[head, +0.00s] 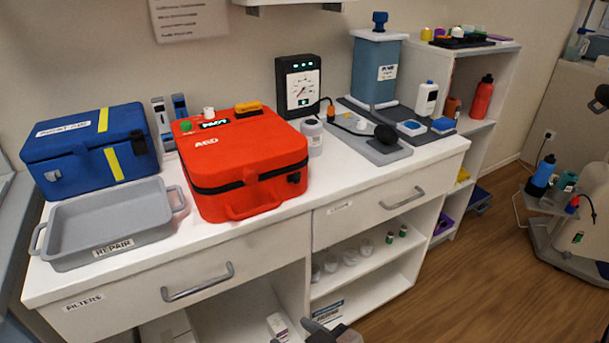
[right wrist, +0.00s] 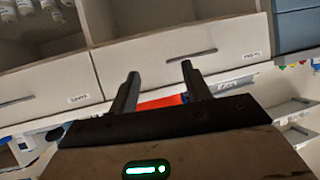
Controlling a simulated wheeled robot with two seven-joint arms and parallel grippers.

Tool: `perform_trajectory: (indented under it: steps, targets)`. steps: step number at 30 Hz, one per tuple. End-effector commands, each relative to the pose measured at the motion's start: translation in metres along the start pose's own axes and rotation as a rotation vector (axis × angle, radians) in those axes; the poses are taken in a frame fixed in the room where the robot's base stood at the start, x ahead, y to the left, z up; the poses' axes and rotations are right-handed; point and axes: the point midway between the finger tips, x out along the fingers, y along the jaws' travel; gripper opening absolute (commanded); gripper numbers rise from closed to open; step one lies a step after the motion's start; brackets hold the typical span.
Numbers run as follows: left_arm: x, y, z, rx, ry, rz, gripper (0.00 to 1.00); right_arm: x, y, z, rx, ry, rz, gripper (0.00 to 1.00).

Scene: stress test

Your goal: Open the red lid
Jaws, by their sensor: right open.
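A red AED case (head: 240,165) stands on the white counter with its red lid (head: 230,140) down. A black seam runs around the case below the lid, and a red handle (head: 252,207) sticks out at the front. My right gripper (right wrist: 158,80) is open and empty in the right wrist view, in front of the drawers; a strip of the red case (right wrist: 160,101) shows beyond its fingers. A dark part of my right arm shows at the bottom edge of the head view, below the counter. My left gripper is not in view.
A grey tray (head: 110,208) and a blue case (head: 75,155) stand left of the red case. Drawer handles (head: 197,282) project from the counter front.

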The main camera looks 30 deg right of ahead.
Motion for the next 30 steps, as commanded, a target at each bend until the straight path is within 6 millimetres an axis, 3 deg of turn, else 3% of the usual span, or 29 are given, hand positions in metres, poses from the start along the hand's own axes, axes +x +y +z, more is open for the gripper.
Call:
perform_trajectory:
  steps: [1, 3, 6, 9, 13, 17, 30]
  targets:
    - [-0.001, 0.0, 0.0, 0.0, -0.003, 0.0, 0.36, -0.001, 0.005, -0.039, -0.013, 0.086, 0.029, 0.48]
    - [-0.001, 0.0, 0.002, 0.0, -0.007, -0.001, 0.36, -0.007, 0.011, -0.085, -0.016, 0.196, 0.073, 0.48]
    - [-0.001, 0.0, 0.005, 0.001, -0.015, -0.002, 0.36, -0.022, 0.018, -0.138, -0.01, 0.339, 0.128, 0.48]
    - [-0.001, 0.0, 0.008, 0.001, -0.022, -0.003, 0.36, -0.036, 0.024, -0.172, 0.0, 0.436, 0.163, 0.48]
    - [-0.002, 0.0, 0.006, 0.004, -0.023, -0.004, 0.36, -0.037, 0.027, -0.188, 0.007, 0.478, 0.179, 0.48]
    - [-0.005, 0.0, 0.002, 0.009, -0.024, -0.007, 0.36, -0.021, 0.03, -0.199, 0.005, 0.479, 0.179, 0.48]
    - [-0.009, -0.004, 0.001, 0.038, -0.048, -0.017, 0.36, 0.062, 0.047, -0.239, 0.005, 0.473, 0.178, 0.48]
